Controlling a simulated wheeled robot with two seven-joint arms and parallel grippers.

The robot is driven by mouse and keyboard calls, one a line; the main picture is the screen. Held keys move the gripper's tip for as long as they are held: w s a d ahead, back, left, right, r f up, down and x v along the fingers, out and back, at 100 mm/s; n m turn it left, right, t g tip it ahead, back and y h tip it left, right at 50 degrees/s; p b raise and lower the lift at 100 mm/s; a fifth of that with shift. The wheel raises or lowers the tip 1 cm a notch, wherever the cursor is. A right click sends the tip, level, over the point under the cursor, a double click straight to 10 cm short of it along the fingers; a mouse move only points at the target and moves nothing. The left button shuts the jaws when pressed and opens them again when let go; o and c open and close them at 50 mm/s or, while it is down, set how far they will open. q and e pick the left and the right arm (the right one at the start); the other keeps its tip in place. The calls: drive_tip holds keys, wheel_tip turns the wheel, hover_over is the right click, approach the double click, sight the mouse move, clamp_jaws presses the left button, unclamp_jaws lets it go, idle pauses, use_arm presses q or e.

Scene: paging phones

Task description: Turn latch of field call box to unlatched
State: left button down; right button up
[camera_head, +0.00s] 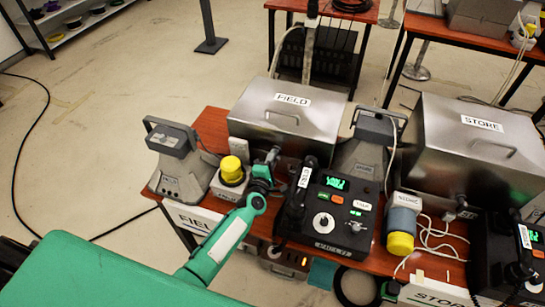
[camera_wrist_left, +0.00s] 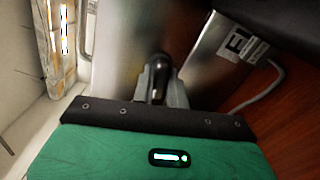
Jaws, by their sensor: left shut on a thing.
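The field call box (camera_head: 310,122) is a brushed metal box with a sloped lid, a handle and a FIELD label, standing on the red-brown table. My left gripper (camera_head: 271,157) reaches its front face from the front. In the left wrist view the left gripper (camera_wrist_left: 158,92) is shut on a dark rounded latch (camera_wrist_left: 157,70) against the metal front. The fingers cover its sides, and I cannot tell its exact turn angle. In the head view the latch is mostly hidden by the gripper. The lid looks closed. My right gripper is not in view.
A black FIELD phone console (camera_head: 335,228) with a handset stands just right of my arm. A yellow-topped beacon (camera_head: 231,170) and a grey horn speaker (camera_head: 178,160) stand left.

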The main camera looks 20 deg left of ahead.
use_arm(q)
drive_tip(key=shift+m, duration=1.1)
drive_tip(key=shift+f+p, duration=0.1)
drive_tip(key=shift+p, duration=0.2)
drive_tip(key=c, duration=1.4)
unclamp_jaws()
wheel_tip(320, 180, up, 20)
drive_tip(key=p, duration=1.8)
drive_tip(key=shift+s, duration=0.1)
